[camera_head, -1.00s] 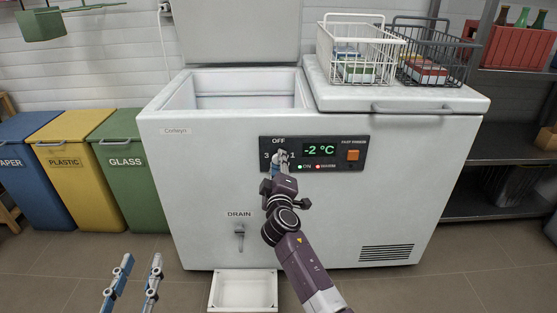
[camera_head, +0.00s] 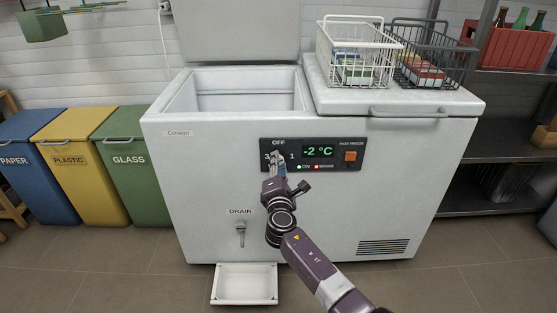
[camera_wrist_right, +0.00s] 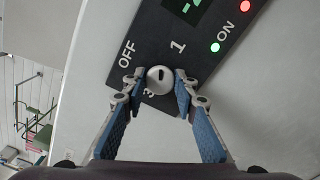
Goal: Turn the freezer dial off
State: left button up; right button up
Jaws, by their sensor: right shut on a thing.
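The freezer (camera_head: 200,225) has a dark control panel (camera_head: 330,166) on its front, reading -2 °C. In the right wrist view, the dial (camera_wrist_right: 160,80) is a small round silver knob with a dark mark on its face. The labels OFF, 1 and 3 surround it; I cannot tell which one the mark points at. My right gripper (camera_wrist_right: 158,88) has its blue fingers on both sides of the dial, shut on it. In the head view this gripper (camera_head: 277,162) covers the dial. My left gripper is not in view.
The freezer's left lid is open; two wire baskets (camera_head: 355,38) stand on the closed right lid. A drain tap (camera_head: 240,236) and a white tray (camera_head: 245,299) are below. Paper, plastic and glass bins (camera_head: 135,190) stand at left, a shelf (camera_head: 500,150) at right.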

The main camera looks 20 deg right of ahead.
pick_arm(q)
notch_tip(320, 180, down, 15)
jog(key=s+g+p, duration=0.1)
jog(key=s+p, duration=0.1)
jog(key=p, duration=0.4)
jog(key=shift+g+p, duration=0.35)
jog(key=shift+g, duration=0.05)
pick_arm(e)
jog(key=shift+n, duration=6.4)
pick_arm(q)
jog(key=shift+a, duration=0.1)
pick_arm(e)
jog(key=shift+f, duration=0.1)
jog(key=o, duration=1.2)
jog(key=shift+c, duration=0.2)
